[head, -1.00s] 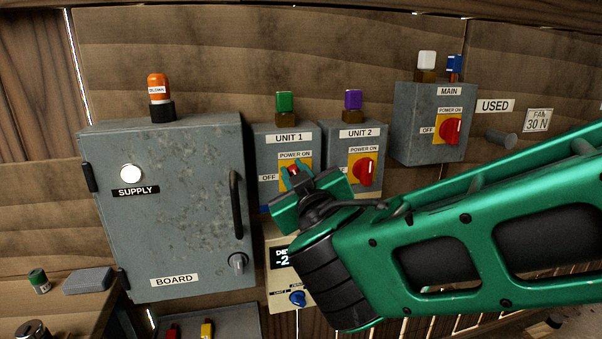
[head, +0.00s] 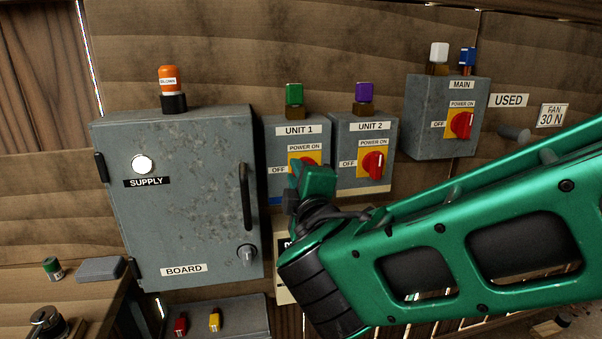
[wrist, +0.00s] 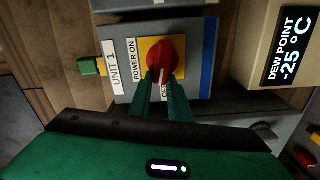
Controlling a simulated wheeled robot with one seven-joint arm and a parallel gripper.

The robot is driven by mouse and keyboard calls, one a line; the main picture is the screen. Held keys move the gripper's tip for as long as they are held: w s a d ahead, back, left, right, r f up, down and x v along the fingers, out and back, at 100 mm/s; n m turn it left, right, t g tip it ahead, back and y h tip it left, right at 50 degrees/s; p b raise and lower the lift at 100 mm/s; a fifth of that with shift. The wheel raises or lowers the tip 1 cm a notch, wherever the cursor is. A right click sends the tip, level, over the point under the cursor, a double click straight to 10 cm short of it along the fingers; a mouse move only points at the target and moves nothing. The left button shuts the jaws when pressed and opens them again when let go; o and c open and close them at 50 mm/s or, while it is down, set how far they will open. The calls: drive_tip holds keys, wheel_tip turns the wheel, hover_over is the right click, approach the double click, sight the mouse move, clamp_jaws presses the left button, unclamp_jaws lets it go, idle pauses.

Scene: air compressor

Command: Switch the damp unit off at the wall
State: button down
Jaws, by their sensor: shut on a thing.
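The UNIT 1 switch box (head: 283,135) is a grey wall box with a green lamp, a yellow plate and a red rotary knob. It also shows in the wrist view (wrist: 117,88), on its side. My gripper (head: 305,175) is at this knob and hides most of it in the head view. In the wrist view my gripper's fingers (wrist: 165,88) are shut on the red knob (wrist: 165,58). The knob's white mark points toward the partly covered OFF label. The UNIT 2 box (head: 345,150) has a free red knob (head: 373,165).
The dew point meter (wrist: 278,45) reads -25 °C in the wrist view; my arm mostly covers it in the head view. The MAIN box (head: 432,100) is at upper right. The SUPPLY board cabinet (head: 190,200) stands left of UNIT 1. A peg (head: 513,133) sticks out of the wall.

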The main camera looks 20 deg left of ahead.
drive_tip(key=shift+w+d+f+n, duration=0.2)
drive_tip(key=shift+f+n, duration=0.2)
drive_tip(key=shift+n, duration=0.7)
drive_tip(key=c, duration=1.6)
unclamp_jaws()
drive_tip(key=shift+c, duration=0.2)
drive_tip(key=shift+s+a+r, duration=0.1)
drive_tip(key=shift+s+a, duration=0.05)
drive_tip(key=shift+a, duration=0.1)
drive_tip(key=shift+s+d, duration=0.1)
drive_tip(key=v, duration=1)
drive_tip(key=shift+s, duration=0.2)
drive_tip(key=shift+d, duration=0.15)
